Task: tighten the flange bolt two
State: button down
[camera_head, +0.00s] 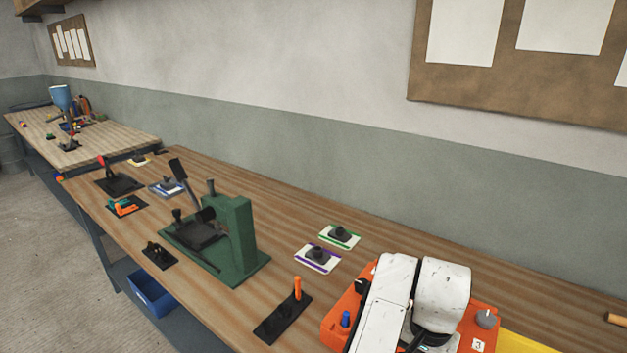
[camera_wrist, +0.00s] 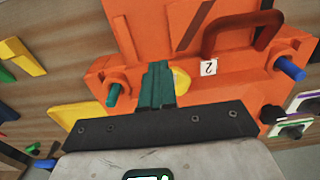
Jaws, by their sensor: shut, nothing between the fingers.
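The orange flanged mould (camera_head: 343,318) is at the lower right of the head view, partly hidden by my white arm. It fills the upper middle of the wrist view (camera_wrist: 150,45). A white label "2" (camera_wrist: 208,68) is on it, with a round yellow piece (camera_wrist: 182,80), perhaps a bolt head, just left of the label. My gripper (camera_wrist: 158,72) has its teal fingers together, empty, in front of that yellow piece and partly covering it. I cannot tell whether they touch. A teal bolt (camera_wrist: 114,94) is left and a blue bolt (camera_wrist: 291,69) right.
An orange handle (camera_wrist: 240,32) rises from the mould near the label. Label "3" (camera_head: 478,345) and a grey knob (camera_head: 487,318) are at its right end. A green press (camera_head: 235,240) and a black holder with an orange peg (camera_head: 283,318) stand left on the bench.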

jog(key=shift+w+a+f+p, duration=0.2)
jog(key=shift+a+f+p, duration=0.4)
jog(key=shift+a+p, duration=0.15)
jog(key=shift+w+a+f, duration=0.2)
jog(key=shift+w+a, duration=0.2)
jog(key=shift+w, duration=0.1)
jog(key=shift+r+p, duration=0.25)
jog(key=shift+p, duration=0.2)
jog(key=shift+w, duration=0.15)
jog(key=shift+r, duration=0.2)
jog(key=shift+p, duration=0.35)
jog(key=shift+a, duration=0.2)
notch_tip(320, 180, up, 2)
jog(key=p, duration=0.2)
jog(key=shift+r+p, duration=0.2)
jog(key=shift+p, duration=0.15)
jog(key=shift+s+a+r+b, duration=0.1)
jog(key=shift+r+b, duration=0.05)
jog(key=shift+r, duration=0.7)
jog(key=shift+s+r+b, duration=0.1)
jog(key=shift+r+b, duration=0.05)
jog(key=shift+r, duration=0.7)
